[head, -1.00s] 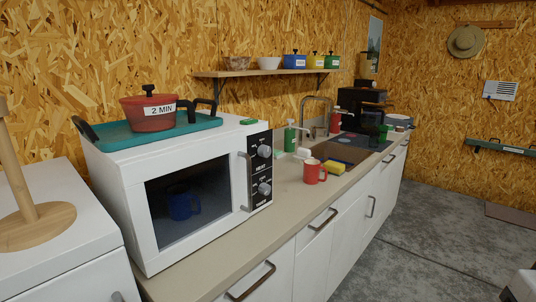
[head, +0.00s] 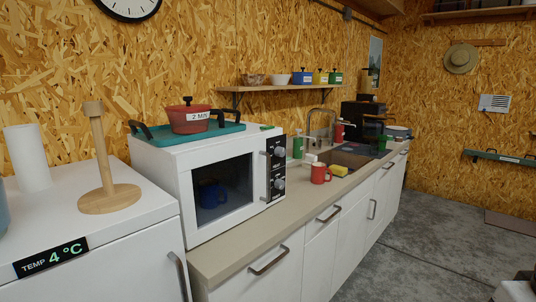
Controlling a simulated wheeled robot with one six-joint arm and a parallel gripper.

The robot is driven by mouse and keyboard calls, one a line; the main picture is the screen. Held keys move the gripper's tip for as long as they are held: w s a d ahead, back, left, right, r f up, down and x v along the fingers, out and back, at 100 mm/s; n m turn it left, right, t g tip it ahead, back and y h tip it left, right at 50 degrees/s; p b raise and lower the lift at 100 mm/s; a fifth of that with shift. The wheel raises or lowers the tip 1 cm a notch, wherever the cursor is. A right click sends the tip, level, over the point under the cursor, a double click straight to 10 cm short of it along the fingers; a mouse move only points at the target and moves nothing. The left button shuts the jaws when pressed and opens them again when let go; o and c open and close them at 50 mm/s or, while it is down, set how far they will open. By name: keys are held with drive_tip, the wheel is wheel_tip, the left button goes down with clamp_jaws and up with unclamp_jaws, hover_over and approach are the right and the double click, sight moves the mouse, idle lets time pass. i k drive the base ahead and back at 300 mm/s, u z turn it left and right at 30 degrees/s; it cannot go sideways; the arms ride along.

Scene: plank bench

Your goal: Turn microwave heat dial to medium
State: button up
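The white microwave (head: 185,167) stands on the counter left of centre, its door closed, with a blue mug (head: 211,194) visible through the window. Its black control panel on the right side carries two grey dials, an upper dial (head: 279,152) and a lower dial (head: 279,183). A small label sits under the upper dial, and I cannot read either dial's setting at this size. My gripper is not in view.
A teal tray (head: 160,137) with a red "2 MIN" pot (head: 188,117) lies on the microwave. A red mug (head: 319,174) and a yellow sponge (head: 340,170) stand right of it. A white fridge (head: 120,255) with a wooden stand (head: 108,199) is at left. The concrete floor (head: 410,235) is clear.

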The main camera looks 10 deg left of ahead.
sight(280, 152)
drive_tip(key=u, duration=0.25)
drive_tip(key=i, duration=1.1)
drive_tip(key=z, duration=0.2)
